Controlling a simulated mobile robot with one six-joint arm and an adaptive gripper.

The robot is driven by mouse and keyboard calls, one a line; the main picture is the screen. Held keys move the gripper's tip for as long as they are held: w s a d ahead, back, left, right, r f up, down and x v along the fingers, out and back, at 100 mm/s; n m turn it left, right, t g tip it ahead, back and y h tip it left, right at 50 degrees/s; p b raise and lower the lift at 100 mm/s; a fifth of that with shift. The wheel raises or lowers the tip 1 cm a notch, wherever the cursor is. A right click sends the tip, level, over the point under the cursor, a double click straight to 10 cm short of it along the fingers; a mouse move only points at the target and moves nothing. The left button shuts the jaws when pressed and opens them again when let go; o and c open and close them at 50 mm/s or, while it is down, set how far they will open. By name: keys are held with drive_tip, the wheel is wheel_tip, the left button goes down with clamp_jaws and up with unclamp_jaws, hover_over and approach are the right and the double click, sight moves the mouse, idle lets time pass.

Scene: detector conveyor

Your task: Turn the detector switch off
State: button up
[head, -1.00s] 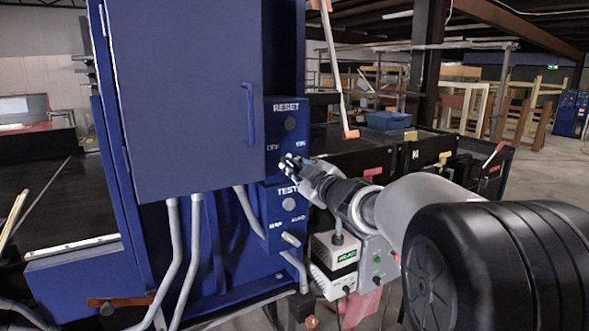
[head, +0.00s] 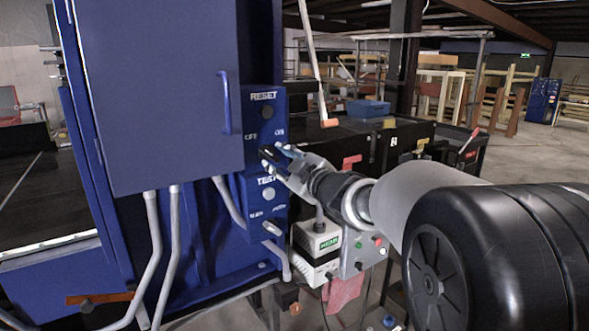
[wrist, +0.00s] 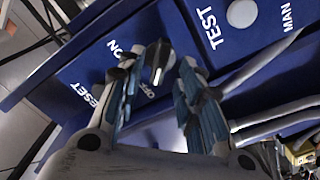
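The detector switch is a black rotary knob (wrist: 160,56) with a white pointer mark on the blue control box (head: 253,155), between the RESET and TEST areas. In the wrist view its white mark points down, toward the OFF label; the ON label lies to its left. My gripper (head: 276,157) is at the box in the head view, hiding the knob there. In the wrist view my gripper (wrist: 161,64) is open, with one finger on each side of the knob. I cannot tell whether either finger touches it.
A grey TEST button (head: 269,193) and a selector lever (head: 272,229) sit below. The large blue cabinet door (head: 165,90) with its handle (head: 226,100) stands at left. Grey conduits (head: 174,245) run down. A small white box (head: 318,240) is under my arm.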

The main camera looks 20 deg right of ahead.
drive_tip(key=v, duration=0.8)
drive_tip(key=shift+s, duration=0.1)
